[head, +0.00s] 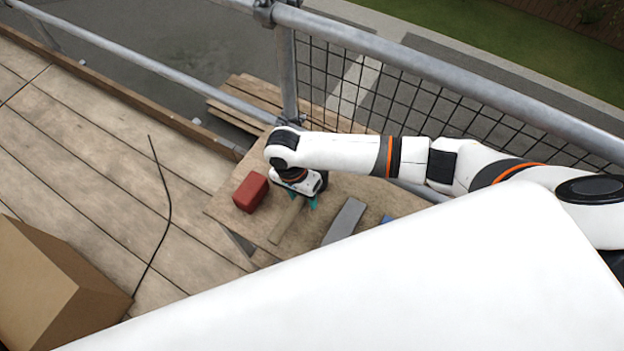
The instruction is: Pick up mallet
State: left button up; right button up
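A light wooden bar (286,222), which looks like the mallet's handle, lies on a plywood board (225,204). Its far end runs under my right gripper (301,198), and any mallet head there is hidden. The gripper points down over that end, with a teal fingertip showing at its right side. I cannot tell whether the fingers are closed on the handle. My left gripper is not in view.
A red block (251,192) sits just left of the gripper. A grey flat tool (344,221) and a small blue item (387,219) lie to the right.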

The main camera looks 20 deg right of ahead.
grip_shut()
jog(key=shift+r, duration=0.1)
notch_tip(320, 180, up, 10)
dwell(0.6)
jog(key=c, duration=0.6)
grip_release()
jog(key=shift+c, duration=0.2)
grip_shut()
